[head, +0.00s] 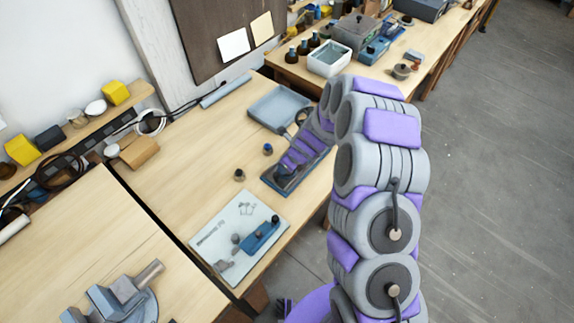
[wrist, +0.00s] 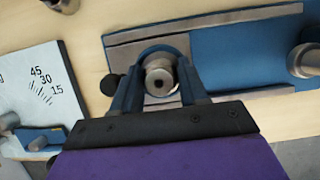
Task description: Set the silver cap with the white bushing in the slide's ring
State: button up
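My gripper (wrist: 160,80) points down over the blue slide fixture (wrist: 245,60). Its two blue fingers close in on a small round silver piece (wrist: 158,72), which looks like the silver cap. A pale spot shows at its near end; whether this is the white bushing I cannot tell. Grey rails run along the fixture's edges. A silver cylindrical part (wrist: 303,60) stands at its right end, cut by the frame. In the head view my arm hides most of the gripper above the blue fixture (head: 280,186). I cannot make out the slide's ring clearly.
A white board with an angle scale (head: 215,240) and a blue part (head: 261,236) lies nearer on the bench. Two small dark pieces (head: 268,149) (head: 239,175) stand left of the fixture. A grey-blue tray (head: 278,107) lies behind. Bare wood lies left.

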jog(key=shift+o, duration=0.9)
jog(key=shift+s+d+r, duration=0.1)
jog(key=shift+r, duration=0.15)
jog(key=p+v, duration=0.2)
jog(key=v, duration=1.4)
jog(key=shift+r, duration=0.35)
jog(key=p+v, duration=0.7)
jog(key=v, duration=0.1)
jog(key=shift+w+a+r+p, duration=0.25)
jog(key=shift+r+p, duration=0.1)
jog(key=shift+r, duration=0.25)
